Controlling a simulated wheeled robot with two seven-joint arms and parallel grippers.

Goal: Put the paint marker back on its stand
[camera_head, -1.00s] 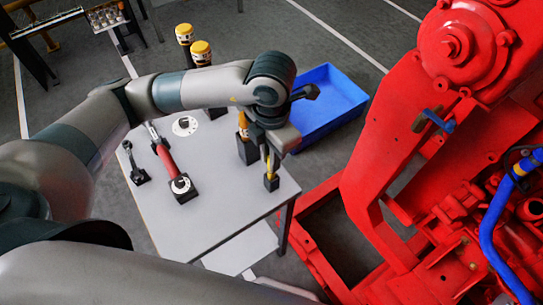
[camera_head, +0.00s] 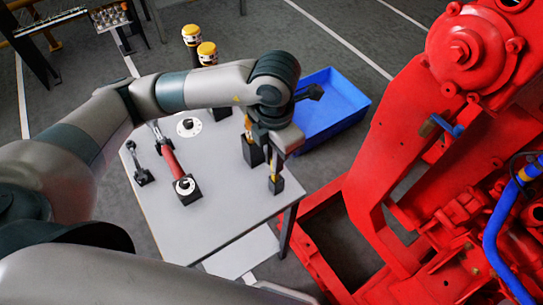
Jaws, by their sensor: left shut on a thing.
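My left gripper (camera_head: 273,152) comes down from above and is shut on the marker's upper part. The hand and wrist hide the marker's top and most of the fingers. My right gripper is not in view.
A black block with an orange-handled tool (camera_head: 252,150) stands just left of the marker. A red-handled tool (camera_head: 169,156) stands farther left on the grey table (camera_head: 215,205). A blue crate (camera_head: 335,115) is behind; the red pumpset (camera_head: 385,150) is on the right.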

